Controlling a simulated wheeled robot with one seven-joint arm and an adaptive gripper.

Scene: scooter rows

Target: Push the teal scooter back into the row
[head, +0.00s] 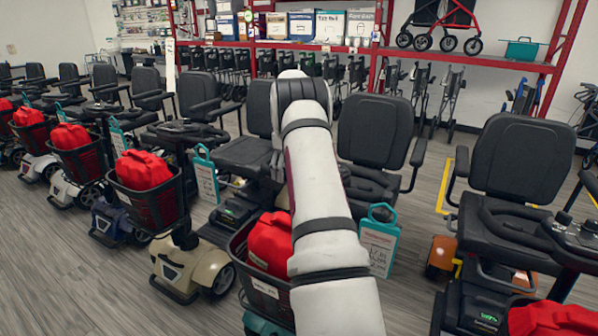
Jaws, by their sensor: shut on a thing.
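The teal scooter shows in the head view as a strip of teal body (262,325) at the bottom edge, under a black front basket (262,291). A red bag (270,243) sits in the basket. My white arm crosses in front of this scooter and hides its handlebar and much of its middle. A black seat (375,131) behind and right of my arm appears to belong to it. My gripper is not visible; it is hidden behind the arm or outside the picture, so its contact with the scooter cannot be seen.
A cream scooter (205,265) stands close on the left, with several more scooters beyond it. A black scooter with an orange fender (440,255) stands on the right. Yellow floor tape (445,186) shows behind. Red shelving (470,60) lines the wall. Open floor (75,270) lies front left.

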